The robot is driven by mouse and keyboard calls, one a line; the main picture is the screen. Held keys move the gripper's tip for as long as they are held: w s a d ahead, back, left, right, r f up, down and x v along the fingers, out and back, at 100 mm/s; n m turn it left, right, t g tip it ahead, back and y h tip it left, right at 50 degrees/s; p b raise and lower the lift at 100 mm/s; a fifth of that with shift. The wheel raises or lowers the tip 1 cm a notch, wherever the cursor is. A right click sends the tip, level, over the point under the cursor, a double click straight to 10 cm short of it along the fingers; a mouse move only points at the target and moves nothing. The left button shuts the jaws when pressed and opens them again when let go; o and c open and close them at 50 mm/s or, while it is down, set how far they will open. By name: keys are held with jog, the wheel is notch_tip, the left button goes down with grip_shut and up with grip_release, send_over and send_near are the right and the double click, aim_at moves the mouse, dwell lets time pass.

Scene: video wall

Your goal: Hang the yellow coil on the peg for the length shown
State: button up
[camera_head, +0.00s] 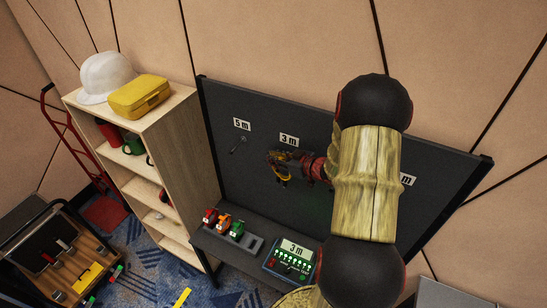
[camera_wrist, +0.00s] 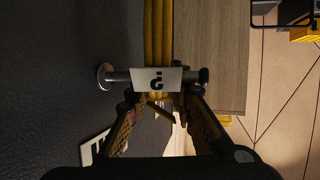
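A white tag (camera_wrist: 143,79) with a black mark covers the crossing, so how the coil rests on the peg is partly hidden. The coil appears to hang there. In the head view it is small and dark yellow (camera_head: 282,182), just below the 3 m label (camera_head: 289,140). My gripper (camera_wrist: 162,96) is at the peg; its fingers stand apart on either side of the tag. The display (camera_head: 293,248) reads 3 m.
A 5 m label (camera_head: 242,124) sits above an empty peg (camera_head: 238,146) to the left on the dark board. My arm hides part of a label at the right. Small coloured items (camera_head: 223,225) stand on the ledge below. A wooden shelf (camera_head: 165,130) stands left.

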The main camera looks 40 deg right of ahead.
jog(key=o, duration=0.3)
jog(key=shift+s+a+f, duration=0.25)
jog(key=shift+a+f, duration=0.1)
jog(key=shift+f, duration=0.3)
jog(key=v, duration=0.8)
jog(key=d+r+v, duration=0.1)
jog(key=v, duration=0.3)
jog(key=shift+w, duration=0.2)
jog(key=shift+r, duration=0.1)
